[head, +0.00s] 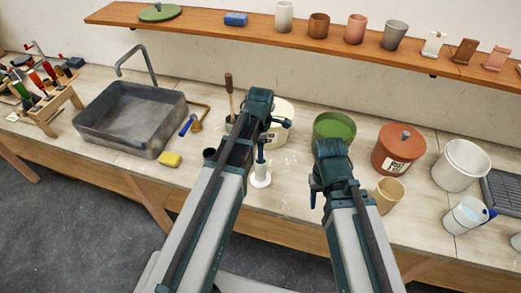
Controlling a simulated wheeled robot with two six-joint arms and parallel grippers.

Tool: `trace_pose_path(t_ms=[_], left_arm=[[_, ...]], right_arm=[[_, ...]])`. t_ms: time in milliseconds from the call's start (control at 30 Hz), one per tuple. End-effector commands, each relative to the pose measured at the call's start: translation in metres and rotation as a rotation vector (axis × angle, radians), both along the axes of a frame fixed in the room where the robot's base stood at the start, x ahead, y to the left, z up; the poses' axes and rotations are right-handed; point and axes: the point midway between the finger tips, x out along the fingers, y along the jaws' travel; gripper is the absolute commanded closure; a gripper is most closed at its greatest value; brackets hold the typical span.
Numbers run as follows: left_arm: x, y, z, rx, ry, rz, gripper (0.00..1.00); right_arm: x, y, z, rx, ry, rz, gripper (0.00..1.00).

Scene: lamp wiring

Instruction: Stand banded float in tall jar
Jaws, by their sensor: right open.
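A slim upright clear-to-white jar (261,179) stands on the bench near its front edge, between my two arms. My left gripper (266,142) points down just above the jar. A thin dark and pale piece (260,154) shows between this gripper and the jar. It may be the banded float, but its band cannot be made out. Whether the fingers are shut on it is too small to tell. My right gripper (316,201) is open, pointing down to the right of the jar, with nothing seen in it.
A green-filled bucket (335,126), a lidded terracotta pot (398,150), a tan cup (388,194) and a white bucket (460,165) stand to the right. A grey sink (130,118) and yellow sponge (170,159) lie left. A wooden shelf (220,30) runs behind.

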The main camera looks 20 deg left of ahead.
Motion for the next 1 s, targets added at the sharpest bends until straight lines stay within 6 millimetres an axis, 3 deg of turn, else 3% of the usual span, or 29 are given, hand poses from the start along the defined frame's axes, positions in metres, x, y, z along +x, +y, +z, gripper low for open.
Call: trace_pose_path(t_ms=[267,467,1000], left_arm=[[0.0,0.0,0.003,0.0,0.0,0.0,0.32],[0.0,0.0,0.016,0.0,0.0,0.0,0.32],[0.0,0.0,0.096,0.0,0.0,0.0,0.32]], right_arm=[[0.0,0.0,0.003,0.0,0.0,0.0,0.5],[0.0,0.0,0.016,0.001,0.0,-0.003,0.5],[0.0,0.0,0.096,0.001,0.002,-0.008,0.5]])
